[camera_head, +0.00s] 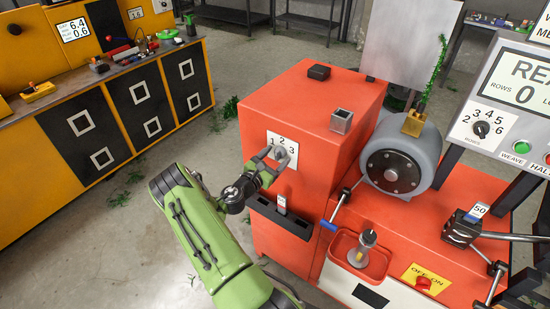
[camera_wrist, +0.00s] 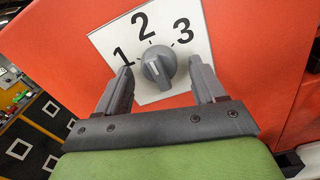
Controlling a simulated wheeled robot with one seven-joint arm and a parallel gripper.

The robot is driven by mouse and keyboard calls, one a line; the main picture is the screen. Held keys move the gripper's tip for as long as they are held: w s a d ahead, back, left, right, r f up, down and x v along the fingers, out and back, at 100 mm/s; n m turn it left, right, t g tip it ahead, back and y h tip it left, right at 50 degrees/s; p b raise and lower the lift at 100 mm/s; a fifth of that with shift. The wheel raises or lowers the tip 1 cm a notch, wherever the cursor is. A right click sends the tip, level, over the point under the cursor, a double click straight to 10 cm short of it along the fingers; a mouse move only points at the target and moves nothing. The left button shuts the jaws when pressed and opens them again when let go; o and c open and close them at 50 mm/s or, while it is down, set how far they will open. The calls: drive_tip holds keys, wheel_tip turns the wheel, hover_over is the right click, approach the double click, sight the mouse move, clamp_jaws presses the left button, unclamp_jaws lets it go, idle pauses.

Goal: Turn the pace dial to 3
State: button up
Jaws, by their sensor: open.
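The pace dial (camera_wrist: 157,67) is a grey knob on a white plate (camera_wrist: 185,10) marked 1, 2 and 3, fixed to an orange-red machine face. I cannot tell for certain which number its ridge points to. In the head view the dial (camera_head: 280,153) is partly hidden by my gripper (camera_head: 272,157). In the wrist view my gripper (camera_wrist: 162,76) is open, with one finger left of the dial and the other right of it. A gap shows between each finger and the knob.
The orange-red cabinet (camera_head: 305,100) carries the dial, with a dark tray (camera_head: 280,217) below it. A grey motor (camera_head: 402,155) and a lever with a blue grip (camera_head: 328,225) stand to the right. Another panel with a numbered dial (camera_head: 481,129) is at far right.

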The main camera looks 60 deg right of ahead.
drive_tip(key=c, duration=1.1)
drive_tip(key=shift+o, duration=0.2)
drive_tip(key=shift+w+m+b, duration=0.15)
drive_tip(key=shift+m+b, duration=4.45)
drive_tip(key=shift+m, duration=1.3)
drive_tip(key=shift+r, duration=0.1)
